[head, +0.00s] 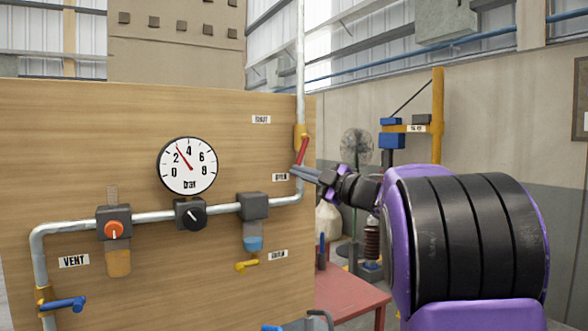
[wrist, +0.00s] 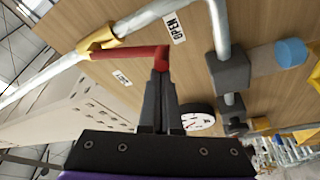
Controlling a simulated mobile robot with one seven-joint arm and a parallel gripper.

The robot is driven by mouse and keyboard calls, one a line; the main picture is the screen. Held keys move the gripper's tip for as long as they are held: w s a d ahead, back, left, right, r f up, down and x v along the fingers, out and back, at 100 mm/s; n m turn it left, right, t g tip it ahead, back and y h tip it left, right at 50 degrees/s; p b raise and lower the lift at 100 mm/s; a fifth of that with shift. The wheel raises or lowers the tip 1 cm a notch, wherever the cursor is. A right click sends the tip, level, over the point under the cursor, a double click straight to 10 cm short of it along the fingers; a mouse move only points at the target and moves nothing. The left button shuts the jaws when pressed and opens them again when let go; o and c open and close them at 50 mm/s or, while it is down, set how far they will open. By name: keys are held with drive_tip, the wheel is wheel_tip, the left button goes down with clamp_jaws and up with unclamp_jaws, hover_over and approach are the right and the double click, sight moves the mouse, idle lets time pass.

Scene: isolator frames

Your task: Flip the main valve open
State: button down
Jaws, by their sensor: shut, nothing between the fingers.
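The main valve has a yellow body (head: 299,131) on the vertical pipe at the panel's right edge. Its red lever (head: 302,151) hangs down and slightly left from the body, its lower end near the OPEN label (head: 280,177). My gripper (head: 293,170) comes in from the right, shut and empty, its tips at the lever's lower end. In the wrist view, the red lever (wrist: 128,51) runs from the yellow body (wrist: 100,48) to just in front of my fingertips (wrist: 161,74). The tips look very close to the lever's end; whether they touch it I cannot tell.
A pressure gauge (head: 187,165), an orange knob (head: 114,230), a black regulator knob (head: 191,215) and a blue vent handle (head: 64,303) sit along the panel's pipework. A yellow drain handle (head: 246,266) is low on the panel. A red table (head: 345,293) stands at the right below my arm.

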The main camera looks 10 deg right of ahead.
drive_tip(key=shift+w+d+f+n+g+p, duration=0.15)
drive_tip(key=shift+w+d+f+n+g, duration=0.1)
drive_tip(key=shift+d+n, duration=0.45)
drive_tip(key=shift+w+d+f+n+g+p, duration=0.15)
drive_tip(key=shift+d+n+g, duration=0.25)
drive_tip(key=shift+n, duration=0.55)
drive_tip(key=shift+w+d+f+n+g+p, duration=0.1)
drive_tip(key=shift+w+d+f+n+g, duration=0.1)
drive_tip(key=shift+d+n, duration=0.55)
drive_tip(key=shift+a, duration=0.1)
